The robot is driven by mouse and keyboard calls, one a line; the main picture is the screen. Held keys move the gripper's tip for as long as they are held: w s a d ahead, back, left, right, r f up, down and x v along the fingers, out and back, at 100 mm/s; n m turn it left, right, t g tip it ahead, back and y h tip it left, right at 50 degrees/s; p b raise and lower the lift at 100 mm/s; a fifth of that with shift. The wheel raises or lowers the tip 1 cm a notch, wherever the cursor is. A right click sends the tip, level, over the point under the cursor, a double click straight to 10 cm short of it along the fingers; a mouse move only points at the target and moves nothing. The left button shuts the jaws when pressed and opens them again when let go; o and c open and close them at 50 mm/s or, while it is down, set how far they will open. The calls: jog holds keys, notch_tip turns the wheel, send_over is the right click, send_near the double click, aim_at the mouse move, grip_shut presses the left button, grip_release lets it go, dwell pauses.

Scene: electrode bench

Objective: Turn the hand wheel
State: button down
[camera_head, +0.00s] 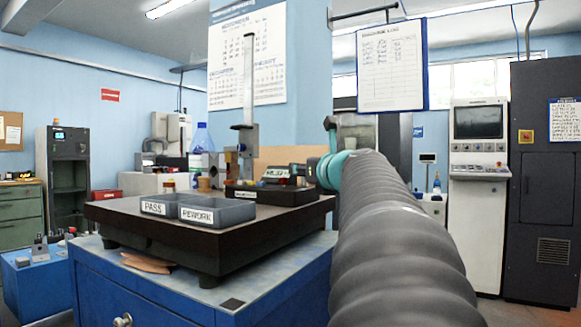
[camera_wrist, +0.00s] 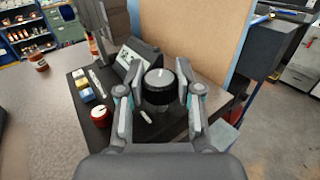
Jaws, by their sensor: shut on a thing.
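The hand wheel (camera_wrist: 160,82) is a round dark knob with a white line across its top face, in the middle of the wrist view. My gripper (camera_wrist: 158,104) has one finger on its left side and one on its right, shut on it. The lower part of the wheel and its mount are partly hidden between the fingers. In the head view my own arm reaches over the bench's right end, and I cannot make out the wheel there.
A grey instrument (camera_wrist: 134,62) stands just behind the wheel. A red round-topped item (camera_wrist: 100,115) and small coloured blocks (camera_wrist: 83,88) lie to its left. In the head view, PASS and REWORK trays (camera_head: 215,214) and a tall height gauge (camera_head: 248,90) stand on the dark slab (camera_head: 150,228).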

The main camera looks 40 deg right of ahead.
jog(key=shift+m+g+h, duration=0.3)
jog(key=shift+m+h, duration=0.3)
jog(key=shift+h, duration=0.3)
jog(key=shift+r+m+h, duration=0.1)
jog(key=shift+m+h, duration=0.2)
jog(key=shift+h, duration=0.2)
jog(key=c, duration=0.7)
grip_release()
jog(key=shift+c, duration=0.2)
jog(key=v, duration=0.7)
jog(key=shift+s, duration=0.2)
